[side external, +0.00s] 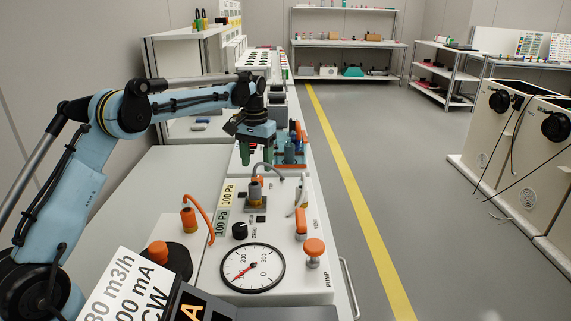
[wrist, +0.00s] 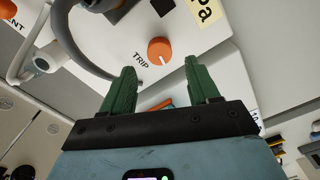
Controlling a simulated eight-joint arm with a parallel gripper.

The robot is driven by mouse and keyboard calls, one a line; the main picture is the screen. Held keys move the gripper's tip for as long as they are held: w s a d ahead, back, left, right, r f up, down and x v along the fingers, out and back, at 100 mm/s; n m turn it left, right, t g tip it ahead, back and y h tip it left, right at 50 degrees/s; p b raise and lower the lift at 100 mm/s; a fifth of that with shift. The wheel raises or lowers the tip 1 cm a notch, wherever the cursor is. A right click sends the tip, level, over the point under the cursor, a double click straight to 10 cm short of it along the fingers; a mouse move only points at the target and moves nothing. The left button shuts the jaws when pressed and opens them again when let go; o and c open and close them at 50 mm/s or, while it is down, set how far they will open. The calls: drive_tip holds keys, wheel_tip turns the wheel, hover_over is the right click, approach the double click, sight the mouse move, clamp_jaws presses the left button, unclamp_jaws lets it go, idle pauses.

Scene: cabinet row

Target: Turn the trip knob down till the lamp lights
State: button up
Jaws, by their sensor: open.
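The trip knob (wrist: 159,50) is a round orange dial with a pale pointer mark, beside the printed word TRIP on a white panel in the wrist view. My gripper (wrist: 161,66) has two green fingers, spread apart and empty. In that view the knob lies just beyond the fingertips and between their lines, with no contact visible. In the side view my gripper (side external: 257,156) points down over the white cabinet row, and the knob cannot be made out with certainty behind the grey fitting. I cannot pick out a lamp in either view.
A grey hose (wrist: 72,45) curves close to the knob. In the side view a grey fitting with a cable (side external: 256,190) stands below my gripper. A round gauge (side external: 252,268) and an orange PUMP knob (side external: 314,247) are nearer. The floor aisle to the right is clear.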

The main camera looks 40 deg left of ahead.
drive_tip(key=shift+f, duration=2.35)
drive_tip(key=c, duration=1)
drive_tip(key=shift+n, duration=0.8)
drive_tip(key=shift+c, duration=0.2)
drive_tip(key=o, duration=1)
drive_tip(key=shift+o, duration=0.2)
drive_tip(key=shift+r, duration=0.1)
wheel_tip(320, 180, up, 12)
